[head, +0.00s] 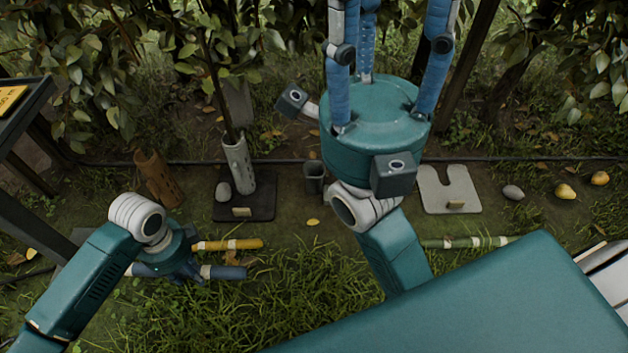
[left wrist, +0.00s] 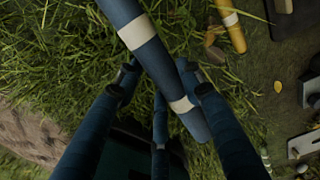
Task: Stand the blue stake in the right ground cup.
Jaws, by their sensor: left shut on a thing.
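The blue stake (head: 228,273), with pale bands, lies roughly level, low at the grass in the head view. It crosses the left wrist view (left wrist: 155,57) diagonally. My left gripper (head: 187,270) is shut on it, with the fingers around its shaft in the left wrist view (left wrist: 165,90). I cannot tell whether the stake touches the ground. A dark ground cup (head: 314,180) stands empty-looking near the middle. I cannot tell whether another cup is hidden behind my right arm. My right gripper (head: 392,45) is raised, fingers spread apart and empty; its tips leave the frame.
A yellow stake (head: 228,244) and a green stake (head: 465,242) lie on the grass. A dark mat (head: 262,205) holds a pale trunk guard (head: 238,165); a brown tube (head: 158,178) leans nearby. A grey slotted mat (head: 435,195), stone (head: 513,192) and pears (head: 565,191) lie right.

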